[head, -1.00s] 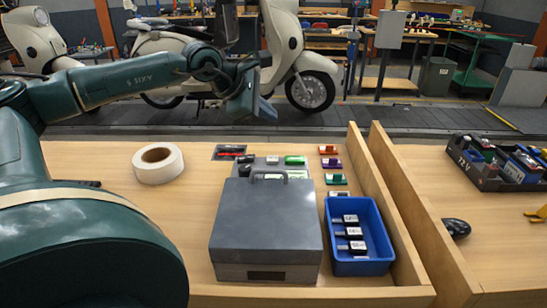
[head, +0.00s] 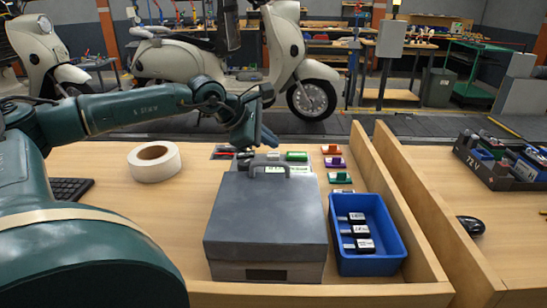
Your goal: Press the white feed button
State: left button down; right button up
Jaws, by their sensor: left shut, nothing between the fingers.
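My left gripper (head: 268,138) reaches in from the left. It is shut and empty, pointing down just beyond the grey metal box (head: 265,222). Behind the box a small control panel partly shows, with a green piece (head: 296,156) and a small pale piece (head: 273,156) below the fingertips. I cannot tell for sure whether the pale piece is the white feed button. The box and its handle hide part of the panel. I cannot tell whether the fingertips touch anything. My right gripper is not in view.
A blue bin (head: 365,240) with several black labelled parts stands right of the box. Orange, purple and green pieces lie behind it. A white tape roll (head: 154,161) and a keyboard (head: 72,188) lie left. A wooden rail (head: 392,205) bounds the right. The dark conveyor runs beyond.

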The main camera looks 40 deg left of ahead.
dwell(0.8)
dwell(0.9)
pick_arm(q)
jog(key=shift+f, duration=0.1)
jog(key=shift+f+b, duration=0.3)
jog(key=shift+b, duration=0.35)
jog(key=shift+f+b, duration=0.5)
jog(key=shift+b, duration=0.15)
dwell(0.5)
jog(key=shift+r, duration=0.1)
jog(key=shift+r+p, duration=0.35)
jog(key=shift+r, duration=0.45)
